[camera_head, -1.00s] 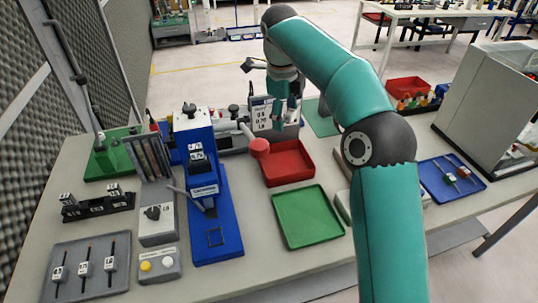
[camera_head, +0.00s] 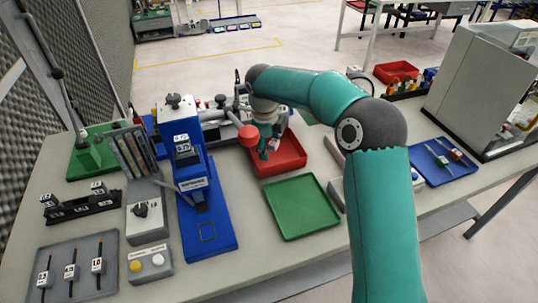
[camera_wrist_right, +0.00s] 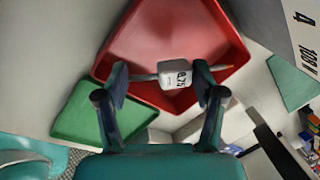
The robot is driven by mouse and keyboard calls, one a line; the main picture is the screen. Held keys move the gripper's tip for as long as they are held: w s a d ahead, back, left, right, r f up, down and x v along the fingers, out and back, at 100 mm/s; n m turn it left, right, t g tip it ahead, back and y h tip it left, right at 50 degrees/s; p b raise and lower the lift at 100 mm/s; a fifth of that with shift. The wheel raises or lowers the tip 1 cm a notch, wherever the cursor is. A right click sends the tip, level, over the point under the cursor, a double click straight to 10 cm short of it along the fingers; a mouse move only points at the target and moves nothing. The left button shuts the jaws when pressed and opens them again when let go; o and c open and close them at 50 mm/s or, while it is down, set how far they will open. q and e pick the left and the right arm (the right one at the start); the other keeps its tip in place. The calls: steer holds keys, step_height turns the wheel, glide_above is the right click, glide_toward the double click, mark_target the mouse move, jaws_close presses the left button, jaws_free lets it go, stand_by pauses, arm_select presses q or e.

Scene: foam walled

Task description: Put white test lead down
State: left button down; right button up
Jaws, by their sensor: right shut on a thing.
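The white test lead (camera_wrist_right: 176,74) is a small white block marked 0.75 with a thin rod out of each side. In the right wrist view my right gripper (camera_wrist_right: 160,82) is shut on it, with a fingertip at each end of the rod. The lead is in front of the red tray (camera_wrist_right: 128,48). In the head view my right gripper (camera_head: 268,150) is over the red tray (camera_head: 290,163); whether the lead touches the tray floor I cannot tell. My left gripper is not in view.
A green tray (camera_head: 302,208) lies in front of the red one. A grey tray (camera_head: 84,281) holds several labelled white pieces. A blue tray (camera_head: 433,178) is at right.

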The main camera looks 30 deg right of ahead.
mark_target(270, 161)
steer(key=shift+f, duration=2.1)
steer(key=o, duration=1.2)
steer(key=shift+c, duration=0.2)
step_height(270, 161, up, 12)
steer(key=s+a, duration=0.1)
steer(key=a, duration=0.1)
steer(key=shift+s, duration=0.15)
steer(key=shift+f, duration=0.1)
